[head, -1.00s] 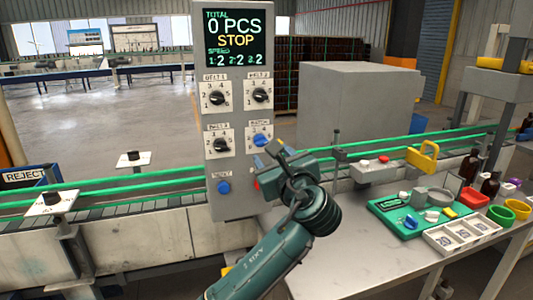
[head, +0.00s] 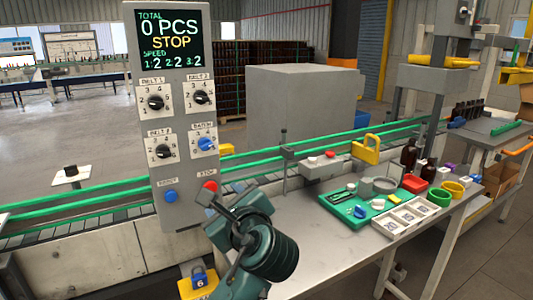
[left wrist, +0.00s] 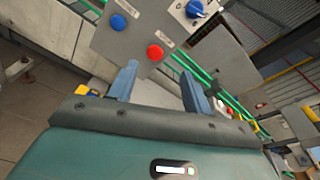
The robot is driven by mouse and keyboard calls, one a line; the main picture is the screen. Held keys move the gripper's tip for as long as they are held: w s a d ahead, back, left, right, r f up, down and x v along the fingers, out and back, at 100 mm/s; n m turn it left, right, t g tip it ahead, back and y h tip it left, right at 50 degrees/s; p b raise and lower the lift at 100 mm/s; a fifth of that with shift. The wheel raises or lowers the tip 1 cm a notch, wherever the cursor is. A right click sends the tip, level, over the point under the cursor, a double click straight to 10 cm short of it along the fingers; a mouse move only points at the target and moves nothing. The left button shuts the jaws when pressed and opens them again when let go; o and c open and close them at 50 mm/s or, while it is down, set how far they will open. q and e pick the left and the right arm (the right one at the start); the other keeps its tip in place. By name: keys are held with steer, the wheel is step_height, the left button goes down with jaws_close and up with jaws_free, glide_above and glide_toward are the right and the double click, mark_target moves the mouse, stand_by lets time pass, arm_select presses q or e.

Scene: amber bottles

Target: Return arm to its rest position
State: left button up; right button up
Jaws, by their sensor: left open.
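My left gripper (head: 222,200) is in front of the lower part of the grey control panel (head: 172,110), close to its red stop button (head: 208,193). In the left wrist view its two blue-grey fingers (left wrist: 160,88) stand apart with nothing between them. The red button also shows in that view (left wrist: 155,52), beyond the fingertips, with the blue reset button (left wrist: 118,22) to its left. The panel screen (head: 170,40) reads 0 PCS and STOP. My right gripper is in neither view.
A steel table (head: 310,245) stands at the right, its near part bare. It holds a green tray (head: 340,212), a white compartment box (head: 410,215), colored cups and amber bottles (head: 409,154). A conveyor with green rails (head: 100,195) runs behind.

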arm_select(q)
steer(key=s+a+f+n+g+h, duration=0.3)
steer(key=s+f+n, duration=0.3)
steer(key=f, duration=0.5)
steer(key=s+a+f+n+g+h, duration=0.25)
steer(key=s+f+n, duration=0.3)
steer(key=f, duration=0.45)
steer(key=s+a+f+n+g+h, duration=0.15)
steer(key=s+f+n, duration=0.3)
steer(key=s, duration=0.45)
steer(key=s+a+f+n+g+h, duration=0.1)
steer(key=s+f+n+g+h, duration=0.15)
steer(key=s+n, duration=0.5)
steer(key=w+d+f+m+t+h, duration=0.2)
steer(key=w+d+f+t, duration=0.2)
steer(key=f, duration=0.4)
steer(key=shift+d+f+t, duration=0.4)
steer(key=shift+d+t, duration=0.4)
steer(key=shift+t, duration=0.25)
steer(key=shift+c, duration=0.2)
